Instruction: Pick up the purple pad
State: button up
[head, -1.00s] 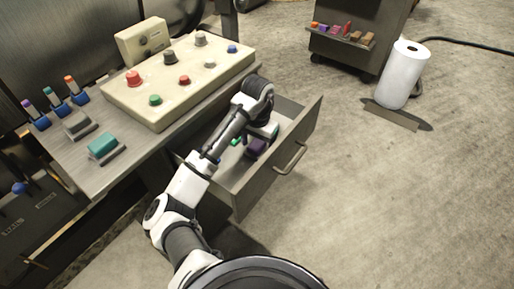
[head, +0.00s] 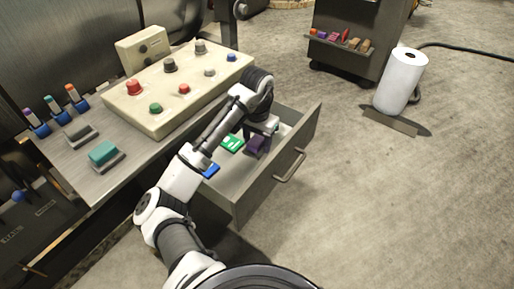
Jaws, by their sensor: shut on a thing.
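The purple pad (head: 257,146) is in the open drawer (head: 237,206), toward its far part. My gripper (head: 262,133) points down over the drawer and is shut on the purple pad. My wrist covers part of the pad's top, and I cannot tell whether its underside touches the drawer floor.
A green item (head: 232,144) and a blue item (head: 210,171) lie in the drawer left of the pad. The control panel (head: 160,116) with knobs stands on the bench above. A teal pad (head: 103,153) sits at the bench's front.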

aim_at(256, 139)
notch_tip(256, 139, up, 15)
jog(key=shift+p, duration=0.4)
jog(key=shift+r, duration=0.1)
jog(key=o, duration=0.4)
jog(key=c, duration=0.3)
jog(key=shift+a, duration=0.1)
